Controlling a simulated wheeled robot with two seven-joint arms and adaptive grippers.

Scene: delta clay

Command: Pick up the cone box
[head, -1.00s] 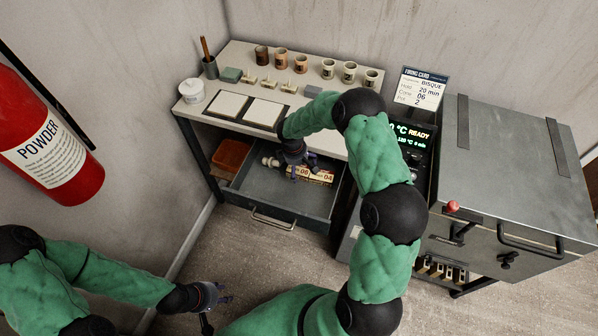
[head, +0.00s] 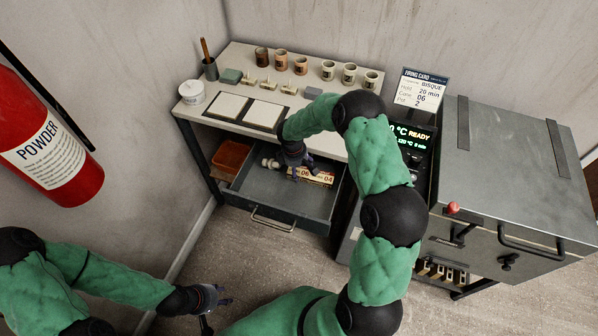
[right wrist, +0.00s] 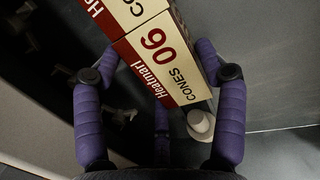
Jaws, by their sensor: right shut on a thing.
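A cream and dark red cone box marked 06 (right wrist: 160,62) lies in the open drawer (head: 262,186), between the two purple fingers of my right gripper (right wrist: 158,66). The fingers are shut on its sides. In the head view, my right gripper (head: 298,167) reaches down into the drawer and partly hides this box. A similar box marked 04 (head: 325,179) lies directly to the right of it; a second box (right wrist: 112,14) touches it in the right wrist view. My left gripper (head: 213,300) is at lower left, away from the bench; its finger opening is unclear.
A small white object (right wrist: 200,122) lies beside the held box. An orange bin (head: 231,157) stands left of the drawer. Cups, tiles and a white tub (head: 192,92) stand on the bench above. A kiln (head: 520,170) is at right. A firing card (head: 423,88) reads cone 06.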

